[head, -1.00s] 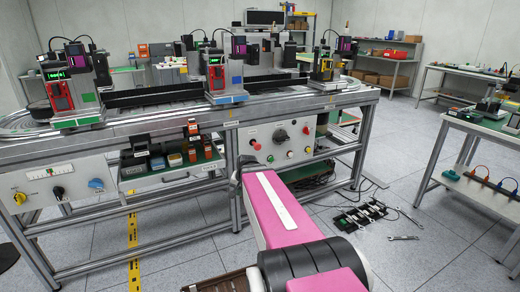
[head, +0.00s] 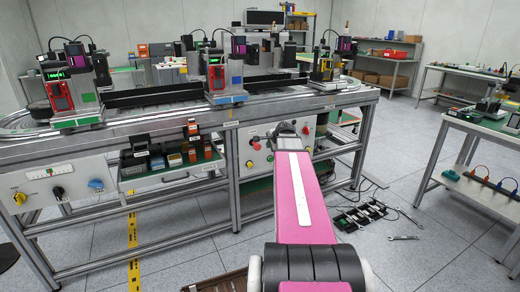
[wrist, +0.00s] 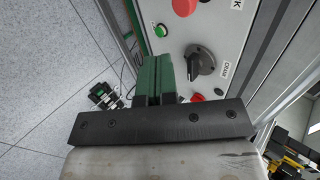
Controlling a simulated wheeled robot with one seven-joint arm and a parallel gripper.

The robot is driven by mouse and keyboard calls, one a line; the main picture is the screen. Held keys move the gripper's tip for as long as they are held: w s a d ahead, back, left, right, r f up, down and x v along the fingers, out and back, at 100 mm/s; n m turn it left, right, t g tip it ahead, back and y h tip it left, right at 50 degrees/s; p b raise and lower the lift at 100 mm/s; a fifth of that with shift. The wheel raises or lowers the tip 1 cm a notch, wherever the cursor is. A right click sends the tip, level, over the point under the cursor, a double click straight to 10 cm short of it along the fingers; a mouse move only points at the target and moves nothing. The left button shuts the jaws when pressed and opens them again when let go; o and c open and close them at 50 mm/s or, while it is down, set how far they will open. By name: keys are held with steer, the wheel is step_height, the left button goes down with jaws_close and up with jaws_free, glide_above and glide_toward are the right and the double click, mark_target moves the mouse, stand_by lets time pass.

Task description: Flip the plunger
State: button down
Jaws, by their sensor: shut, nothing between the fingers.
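My gripper (wrist: 156,68) shows in the wrist view with its green fingers shut and empty. It is in front of a light grey control panel (wrist: 222,38). A black rotary knob (wrist: 199,60) is to the right of the fingers, apart from them in the picture. A small green button (wrist: 161,30), a red button (wrist: 184,7) and another red button (wrist: 197,98) are around it. I cannot tell which control is the plunger. In the head view my gripper (head: 285,130) overlaps the middle of this panel and hides the knob.
The panel is on the front of a long metal-framed bench (head: 145,125) carrying several machine stations. Connectors (head: 361,215) and cables lie on the floor to the right. A second bench (head: 486,140) stands at far right.

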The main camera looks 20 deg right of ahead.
mark_target(257, 144)
steer(key=shift+w, duration=0.1)
steer(key=shift+w+r+x, duration=0.3)
steer(key=shift+x, duration=1.85)
steer(key=shift+w+r+x, duration=0.3)
steer(key=shift+r+x, duration=0.05)
steer(key=shift+x, duration=1.75)
steer(key=shift+w+r+x, duration=0.25)
steer(key=shift+r+x, duration=0.05)
steer(key=shift+x, duration=1.85)
steer(key=shift+w+a, duration=0.1)
steer(key=w, duration=0.3)
steer(key=shift+w+a, duration=0.15)
steer(key=shift+w, duration=0.1)
